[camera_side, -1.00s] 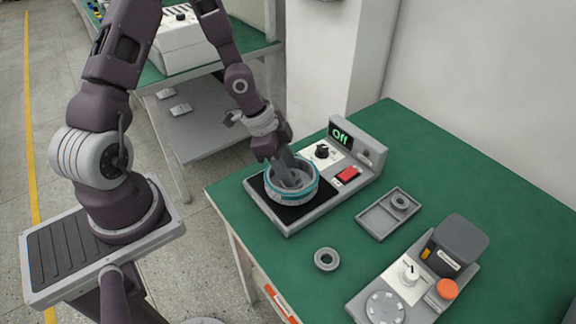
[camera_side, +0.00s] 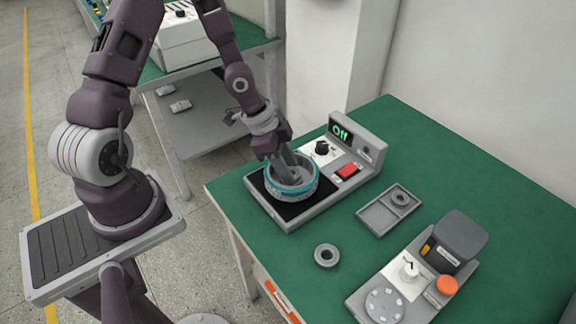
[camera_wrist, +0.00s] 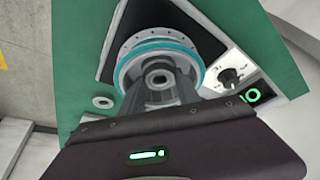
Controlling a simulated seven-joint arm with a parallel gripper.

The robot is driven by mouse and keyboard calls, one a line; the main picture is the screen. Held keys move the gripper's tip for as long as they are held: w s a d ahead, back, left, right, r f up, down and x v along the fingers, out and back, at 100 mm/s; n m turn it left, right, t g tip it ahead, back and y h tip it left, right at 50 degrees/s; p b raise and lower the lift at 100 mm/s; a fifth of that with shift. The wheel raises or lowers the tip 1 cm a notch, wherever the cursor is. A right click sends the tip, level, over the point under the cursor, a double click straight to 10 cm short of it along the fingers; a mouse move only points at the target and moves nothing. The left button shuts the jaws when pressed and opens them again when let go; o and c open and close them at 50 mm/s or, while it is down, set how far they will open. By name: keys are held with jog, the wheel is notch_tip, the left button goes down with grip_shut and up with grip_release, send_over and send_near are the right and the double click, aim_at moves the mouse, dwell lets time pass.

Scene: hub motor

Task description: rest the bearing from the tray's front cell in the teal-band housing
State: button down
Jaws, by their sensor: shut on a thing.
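The teal-band housing (camera_side: 271,189) is an open grey ring with a teal stripe, standing on the black pad of the device showing "Off". It also shows in the wrist view (camera_wrist: 196,66). My gripper (camera_side: 290,178) reaches down inside it with its fingers tilted. In the wrist view my gripper (camera_wrist: 160,90) is shut on a small grey ring, the bearing (camera_wrist: 160,77), at the middle of the housing. The fingers partly hide the bearing, and I cannot tell whether it touches the housing floor. The tray (camera_side: 373,222) has a bare front cell; another bearing sits in its back cell.
A loose grey ring (camera_side: 327,256) lies on the green table in front of the device. A black knob (camera_side: 322,148) and a red switch (camera_side: 348,171) are close to the housing. A second device (camera_side: 412,283) stands front right.

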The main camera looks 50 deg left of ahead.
dwell(0.3)
jog(key=c, duration=0.8)
grip_release()
jog(key=v, duration=0.7)
